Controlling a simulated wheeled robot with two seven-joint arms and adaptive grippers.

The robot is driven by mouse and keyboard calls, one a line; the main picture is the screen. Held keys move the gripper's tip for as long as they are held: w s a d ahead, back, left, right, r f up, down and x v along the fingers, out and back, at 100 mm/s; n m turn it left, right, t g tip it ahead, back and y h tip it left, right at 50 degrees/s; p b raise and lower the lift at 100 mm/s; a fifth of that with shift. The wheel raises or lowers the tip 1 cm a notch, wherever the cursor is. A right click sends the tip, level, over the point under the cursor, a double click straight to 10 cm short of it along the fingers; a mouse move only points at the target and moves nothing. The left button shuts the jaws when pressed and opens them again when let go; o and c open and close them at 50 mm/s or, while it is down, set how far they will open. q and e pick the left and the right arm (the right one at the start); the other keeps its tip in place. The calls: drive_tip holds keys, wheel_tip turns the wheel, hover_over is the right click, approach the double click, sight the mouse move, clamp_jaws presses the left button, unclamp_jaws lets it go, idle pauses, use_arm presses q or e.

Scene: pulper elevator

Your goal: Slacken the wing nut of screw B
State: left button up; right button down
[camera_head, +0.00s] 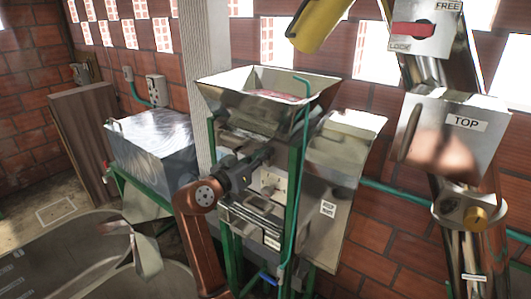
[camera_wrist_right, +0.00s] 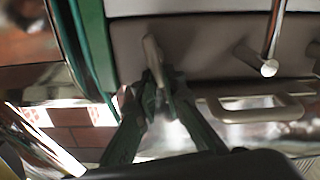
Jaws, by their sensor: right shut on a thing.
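My right gripper (camera_head: 258,160) reaches the front of the metal pulper (camera_head: 330,185), below its hopper (camera_head: 225,92). In the right wrist view, the dark fingers of my right gripper (camera_wrist_right: 160,88) come together on a small pale metal piece, seemingly the wing nut (camera_wrist_right: 151,50). The piece stands out from a grey-brown plate (camera_wrist_right: 190,45) beside a green post (camera_wrist_right: 93,45). The fingers hide its lower part. In the head view my gripper and wrist cover the spot, and no letter for screw B can be read. My left gripper does not show.
In the right wrist view, a metal peg (camera_wrist_right: 255,60) and a pale loop handle (camera_wrist_right: 255,108) lie right of the fingers. In the head view, green posts (camera_head: 297,150) frame the pulper. A grey tank (camera_head: 155,145) stands left, and a TOP-labelled metal box (camera_head: 470,145) hangs right.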

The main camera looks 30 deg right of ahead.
drive_tip(key=shift+w+a+f+n+p, duration=0.15)
drive_tip(key=shift+w+f+n+p, duration=0.15)
drive_tip(key=shift+n+p, duration=1.65)
drive_tip(key=shift+w+a+f+n+p, duration=0.1)
drive_tip(key=shift+w+f+n+p, duration=0.4)
drive_tip(key=shift+n, duration=2.7)
drive_tip(key=shift+w+a+f+n+p, duration=0.15)
drive_tip(key=shift+n+p, duration=1.3)
drive_tip(key=shift+n, duration=1.1)
drive_tip(key=c, duration=2)
unclamp_jaws()
drive_tip(key=shift+f, duration=0.15)
drive_tip(key=v, duration=1.2)
drive_tip(key=shift+s, duration=0.1)
